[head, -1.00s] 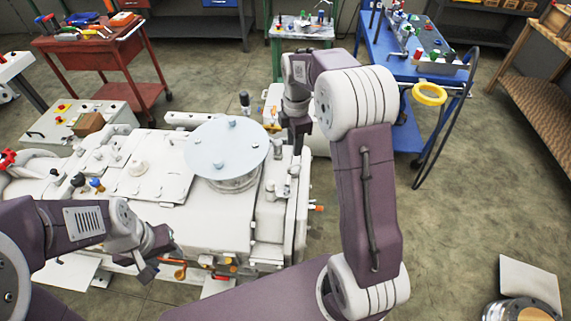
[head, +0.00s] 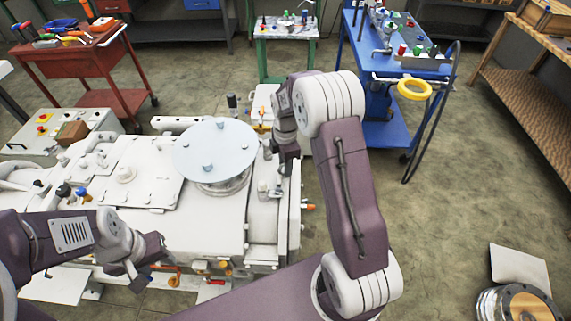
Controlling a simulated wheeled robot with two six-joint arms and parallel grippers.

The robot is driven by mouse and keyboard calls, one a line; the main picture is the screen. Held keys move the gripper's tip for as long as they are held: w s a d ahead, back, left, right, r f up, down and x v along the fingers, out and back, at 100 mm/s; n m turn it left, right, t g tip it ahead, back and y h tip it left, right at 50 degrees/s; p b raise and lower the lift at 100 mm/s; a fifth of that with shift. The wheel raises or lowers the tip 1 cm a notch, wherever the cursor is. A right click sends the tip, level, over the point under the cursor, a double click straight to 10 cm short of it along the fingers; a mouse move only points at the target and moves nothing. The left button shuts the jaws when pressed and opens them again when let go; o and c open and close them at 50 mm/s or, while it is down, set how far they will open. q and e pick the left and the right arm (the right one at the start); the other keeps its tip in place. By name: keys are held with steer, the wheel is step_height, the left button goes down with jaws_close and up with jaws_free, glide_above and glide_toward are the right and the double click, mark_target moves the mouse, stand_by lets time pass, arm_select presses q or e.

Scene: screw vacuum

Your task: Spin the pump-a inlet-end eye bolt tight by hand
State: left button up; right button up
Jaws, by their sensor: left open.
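The white pump body (head: 215,225) fills the middle of the head view, with a round pale flange plate (head: 216,150) on top. Small fittings (head: 268,188) stand on its right end, near my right gripper. I cannot tell which of these is the inlet-end eye bolt; it is too small or hidden behind my arm. My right gripper (head: 288,163) points down over the pump's right end, right of the flange plate; its fingers are too small to read. My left gripper (head: 139,276) is open and empty in front of the pump's near side.
A red tool cart (head: 75,62) stands back left, a green-legged table (head: 285,30) at the back and a blue cart (head: 382,65) with a yellow ring (head: 414,89) back right. A wooden bench (head: 530,100) is far right. Floor between is clear.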

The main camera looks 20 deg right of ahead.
jaws_close()
steer(key=shift+r+m+p, duration=0.2)
steer(key=shift+m+p, duration=0.5)
steer(key=shift+m, duration=0.8)
steer(key=shift+f+m+p, duration=0.2)
steer(key=shift+m+p, duration=0.2)
steer(key=shift+m, duration=0.5)
jaws_free()
step_height(320, 180, up, 9)
steer(key=shift+r, duration=0.1)
